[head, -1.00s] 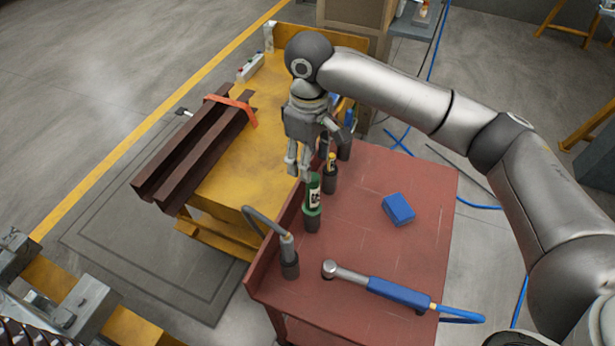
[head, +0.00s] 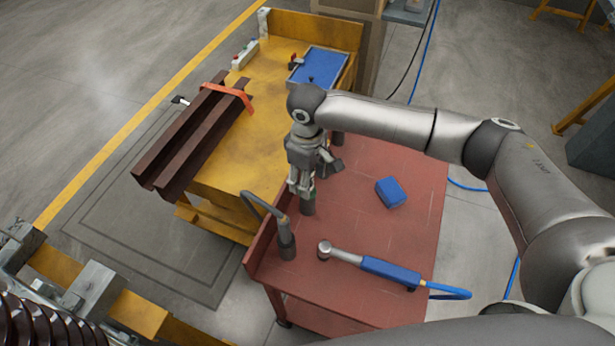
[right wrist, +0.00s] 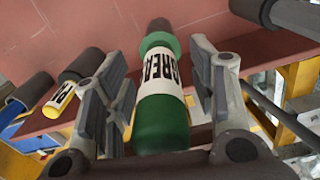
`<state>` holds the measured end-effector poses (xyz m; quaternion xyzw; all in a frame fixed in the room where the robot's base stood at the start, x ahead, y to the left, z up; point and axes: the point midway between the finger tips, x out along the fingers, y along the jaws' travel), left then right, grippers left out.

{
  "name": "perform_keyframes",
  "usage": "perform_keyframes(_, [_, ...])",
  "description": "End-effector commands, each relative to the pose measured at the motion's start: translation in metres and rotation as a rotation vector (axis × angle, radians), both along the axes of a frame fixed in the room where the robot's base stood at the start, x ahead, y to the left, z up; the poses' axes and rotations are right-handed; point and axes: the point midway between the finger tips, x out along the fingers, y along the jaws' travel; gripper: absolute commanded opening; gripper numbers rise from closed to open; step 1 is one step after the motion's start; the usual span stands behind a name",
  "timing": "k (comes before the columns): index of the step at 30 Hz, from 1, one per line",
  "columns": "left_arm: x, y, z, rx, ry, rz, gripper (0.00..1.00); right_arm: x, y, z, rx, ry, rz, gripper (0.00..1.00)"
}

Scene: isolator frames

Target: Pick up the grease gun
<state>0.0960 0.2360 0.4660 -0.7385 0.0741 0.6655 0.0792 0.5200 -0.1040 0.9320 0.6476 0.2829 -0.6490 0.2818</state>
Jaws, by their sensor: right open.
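A green cylinder with a white label reading "GREA…" (right wrist: 158,75), the grease gun by its lettering, stands in a dark holder (head: 308,207) at the left edge of the red cart. My right gripper (head: 302,190) is over it, fingers pointing down, and hides most of it in the head view. In the right wrist view my right gripper (right wrist: 160,85) is open, with a finger on each side of the green body. A gap shows at the right finger; contact at the left one is unclear. My left gripper is not in view.
The red cart (head: 375,225) also holds a blue box (head: 390,192), a blue-handled tool (head: 375,265) and a holder with a hosed tool (head: 286,240). A yellow-labelled cylinder (right wrist: 60,98) stands near the green one. A yellow bench (head: 225,180) with dark beams adjoins.

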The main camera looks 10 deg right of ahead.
Motion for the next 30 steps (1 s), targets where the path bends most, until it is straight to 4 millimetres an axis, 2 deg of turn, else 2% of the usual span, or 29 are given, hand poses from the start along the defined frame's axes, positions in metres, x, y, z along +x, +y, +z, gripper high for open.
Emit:
perform_keyframes(2, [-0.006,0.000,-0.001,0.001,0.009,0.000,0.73,0.000,0.000,0.000,0.000,0.000,0.000,0.52])
perform_keyframes(14, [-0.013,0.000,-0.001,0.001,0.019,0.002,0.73,0.000,0.000,0.000,0.000,0.000,0.000,0.01])
perform_keyframes(23, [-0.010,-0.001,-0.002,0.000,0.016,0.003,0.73,0.001,0.001,0.004,0.002,-0.003,0.000,0.00])
perform_keyframes(26, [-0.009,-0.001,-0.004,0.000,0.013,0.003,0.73,0.002,0.001,0.014,0.002,-0.005,0.000,0.00])
perform_keyframes(30, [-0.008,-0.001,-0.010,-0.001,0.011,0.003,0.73,0.002,0.001,0.041,0.004,-0.006,0.001,0.00])
